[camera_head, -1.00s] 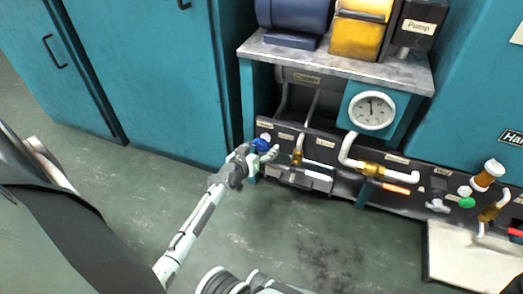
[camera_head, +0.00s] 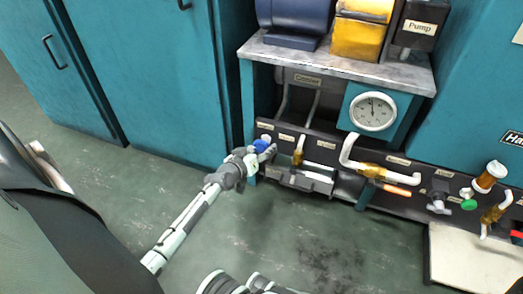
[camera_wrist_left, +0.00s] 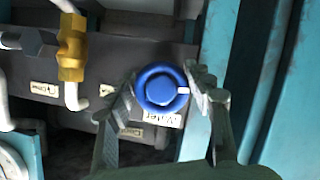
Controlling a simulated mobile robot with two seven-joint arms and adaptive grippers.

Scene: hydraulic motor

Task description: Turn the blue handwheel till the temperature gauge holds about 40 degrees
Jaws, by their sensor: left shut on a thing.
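The blue handwheel (camera_head: 261,146) sits at the left end of the dark pipe panel, low under the bench. My left gripper (camera_head: 257,154) reaches it from the lower left and is shut on it. In the left wrist view the round handwheel (camera_wrist_left: 161,88) lies between the two fingers, with a white mark on its right rim and a "Water" label below it. The white round temperature gauge (camera_head: 373,111) hangs on a teal plate to the right; its needle points about straight up, and its numbers are too small to read. My right gripper is not in view.
The panel (camera_head: 333,160) carries a brass valve (camera_head: 298,155), an orange-handled valve (camera_head: 371,170) and a green knob (camera_head: 469,204) to the right. A yellow unit (camera_head: 360,37) stands on the bench above. Teal cabinets (camera_head: 150,80) rise at left. The floor in front is clear.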

